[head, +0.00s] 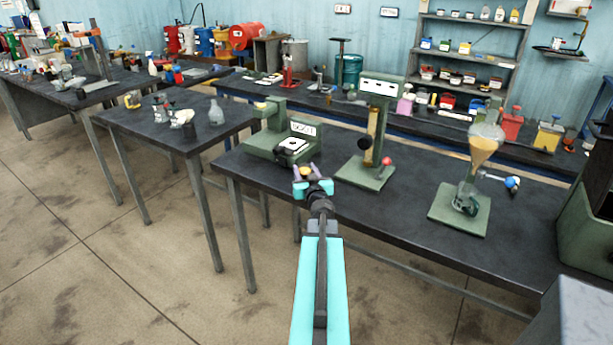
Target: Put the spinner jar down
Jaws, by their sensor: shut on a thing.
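My gripper (306,175) is at the front edge of the near dark bench, just in front of a green device. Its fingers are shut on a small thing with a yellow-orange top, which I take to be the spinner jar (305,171). Most of the jar is hidden by the fingers and the wrist, so I cannot tell its full shape or whether it touches the bench. The green device (262,145) has a white label and a pale plate (294,146) with a dark centre on its low front part.
A green stand (365,174) with an amber column and red knob is right of my gripper. Farther right, a green stand (459,215) holds a glass funnel (483,146) of amber liquid. The near bench (400,215) is bare between them. Another bench (150,125) stands left.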

